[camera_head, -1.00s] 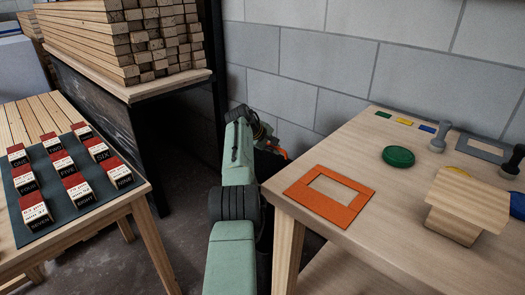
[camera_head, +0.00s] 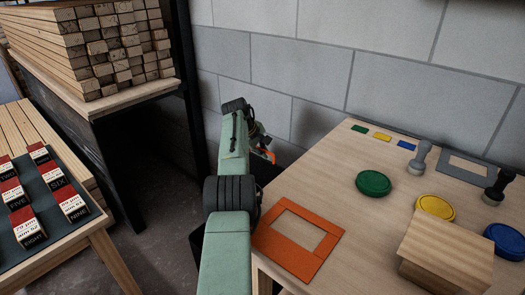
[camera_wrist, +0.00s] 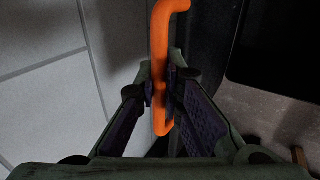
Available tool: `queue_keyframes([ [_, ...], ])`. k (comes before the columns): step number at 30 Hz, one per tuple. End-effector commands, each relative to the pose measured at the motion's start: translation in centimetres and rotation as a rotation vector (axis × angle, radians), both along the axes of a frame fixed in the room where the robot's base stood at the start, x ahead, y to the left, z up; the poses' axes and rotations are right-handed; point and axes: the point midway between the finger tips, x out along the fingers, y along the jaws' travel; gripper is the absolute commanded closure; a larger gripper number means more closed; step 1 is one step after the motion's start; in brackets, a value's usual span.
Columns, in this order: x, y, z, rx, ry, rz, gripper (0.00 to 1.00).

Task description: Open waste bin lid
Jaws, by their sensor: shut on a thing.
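An orange handle (camera_wrist: 160,60) runs down the middle of the wrist view. My gripper (camera_wrist: 163,90) is shut on its lower part, with a finger pad on each side. In the head view the orange handle (camera_head: 266,154) shows as a small piece beyond my arm, close to the wall, and my gripper (camera_head: 257,143) is mostly hidden there. A dark panel (camera_wrist: 207,50) lies beside the handle in the wrist view. The bin body and lid are largely hidden behind my arm and the table, and I cannot tell the lid's angle.
A wooden table (camera_head: 340,165) stands right of my arm, bearing an orange frame (camera_head: 298,238), coloured discs, stamps and a wooden block (camera_head: 445,250). A rack of battens (camera_head: 110,45) and a table of labelled blocks (camera_head: 50,205) stand left. A grey block wall (camera_head: 300,60) is behind.

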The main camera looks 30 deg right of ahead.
Motion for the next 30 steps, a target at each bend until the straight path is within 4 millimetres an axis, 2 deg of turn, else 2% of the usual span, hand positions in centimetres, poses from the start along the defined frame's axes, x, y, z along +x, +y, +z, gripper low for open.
queue_keyframes([
  [21, 0.10, -0.08, 0.27, -0.005, -0.003, 0.002, 1.00],
  [22, 0.10, -0.08, 0.27, -0.005, -0.003, 0.002, 0.90],
  [30, 0.05, -0.04, 0.10, -0.003, -0.002, 0.001, 0.72],
])
